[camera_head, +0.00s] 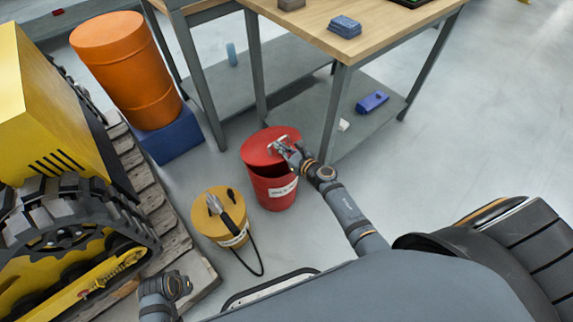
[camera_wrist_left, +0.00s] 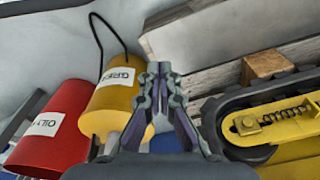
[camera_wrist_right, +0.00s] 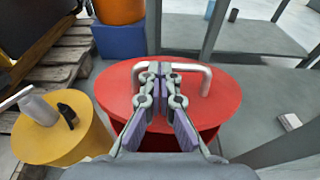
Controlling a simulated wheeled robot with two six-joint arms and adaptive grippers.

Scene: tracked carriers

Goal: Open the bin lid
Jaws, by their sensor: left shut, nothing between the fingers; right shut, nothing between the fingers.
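The red bin (camera_head: 274,190) stands on the floor with a white label. Its round red lid (camera_head: 262,150) is tilted, with a dark gap under its near edge. The lid fills the middle of the right wrist view (camera_wrist_right: 230,92) and carries a silver bar handle (camera_wrist_right: 205,80). My right gripper (camera_wrist_right: 159,68) is shut at the middle of the handle, its fingertips overlapping the bar; contact is unclear. It also shows over the lid in the head view (camera_head: 281,146). My left gripper (camera_wrist_left: 160,70) is shut and empty, away from the bin (camera_wrist_left: 50,130).
A yellow grease can (camera_head: 205,234) with a hose stands left of the bin. A yellow tracked machine (camera_head: 55,100) sits on a wooden pallet (camera_head: 165,215). An orange drum (camera_head: 125,70) stands on a blue block (camera_head: 170,140). A workbench (camera_head: 300,30) is close behind the bin.

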